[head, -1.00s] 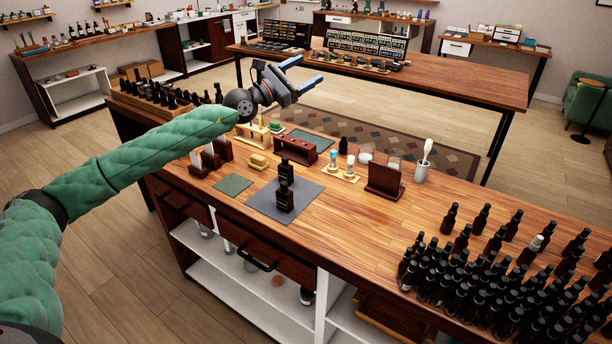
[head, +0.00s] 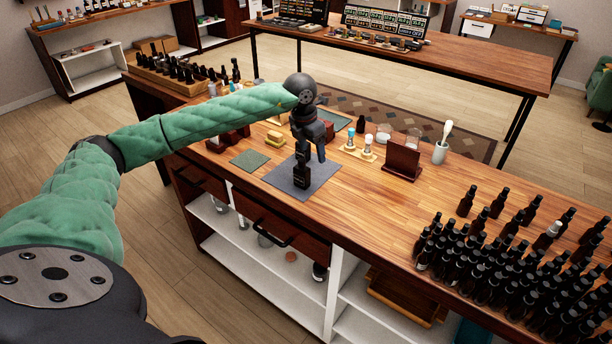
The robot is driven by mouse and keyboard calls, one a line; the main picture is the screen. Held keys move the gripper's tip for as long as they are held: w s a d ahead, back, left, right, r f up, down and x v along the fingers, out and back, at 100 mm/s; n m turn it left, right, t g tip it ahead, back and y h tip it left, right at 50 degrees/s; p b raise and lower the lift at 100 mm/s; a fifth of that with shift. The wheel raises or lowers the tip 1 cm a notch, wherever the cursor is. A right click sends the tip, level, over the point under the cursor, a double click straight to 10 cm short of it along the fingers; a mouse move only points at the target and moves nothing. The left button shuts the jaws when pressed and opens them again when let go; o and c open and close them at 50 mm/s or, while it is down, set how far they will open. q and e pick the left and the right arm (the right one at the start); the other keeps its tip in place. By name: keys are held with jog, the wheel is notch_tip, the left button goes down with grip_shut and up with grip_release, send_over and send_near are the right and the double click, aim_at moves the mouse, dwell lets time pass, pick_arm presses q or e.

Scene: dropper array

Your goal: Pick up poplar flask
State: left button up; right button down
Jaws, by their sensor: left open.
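Dark dropper bottles stand on a grey mat (head: 280,178) at the front of the wooden bench. The front bottle (head: 302,180) shows clearly, upright with a dark label. The bottle behind it is mostly hidden by my left gripper. No readable label tells me which is the poplar flask. My left gripper (head: 310,154) points down over the mat, open, with its fingers around or just beside the bottles' upper parts. I cannot tell whether it touches them. My right gripper is out of view.
A dense group of dark bottles (head: 490,260) fills the bench's right end. A brown wooden stand (head: 402,161), a white-topped pestle in a grey mortar (head: 440,150) and small vials (head: 368,143) stand right of the mat. A green mat (head: 249,158) lies left. Bench between is clear.

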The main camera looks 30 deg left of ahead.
aim_at(301, 160)
pick_arm(q)
jog(key=shift+s+a+f+n+g+y, duration=0.1)
jog(key=shift+s+a+n+g+y, duration=0.25)
jog(key=shift+s, duration=0.3)
jog(key=shift+s+a+f+n+g+y, duration=0.15)
jog(key=shift+s+a+n+g, duration=0.2)
jog(key=shift+s+a+n, duration=0.25)
jog(key=shift+s+a+r+n, duration=0.1)
jog(key=shift+s+n, duration=0.05)
jog(key=shift+n, duration=0.5)
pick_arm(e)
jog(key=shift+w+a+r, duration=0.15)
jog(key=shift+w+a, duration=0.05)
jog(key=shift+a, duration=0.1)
pick_arm(q)
jog(key=shift+f+p, duration=0.3)
notch_tip(301, 160, down, 2)
jog(key=shift+p, duration=0.45)
jog(key=f+p, duration=0.3)
jog(key=f, duration=0.1)
jog(key=shift+w+f+p, duration=0.15)
jog(key=shift+w+p, duration=0.05)
jog(key=shift+p, duration=0.15)
jog(key=shift+f, duration=0.45)
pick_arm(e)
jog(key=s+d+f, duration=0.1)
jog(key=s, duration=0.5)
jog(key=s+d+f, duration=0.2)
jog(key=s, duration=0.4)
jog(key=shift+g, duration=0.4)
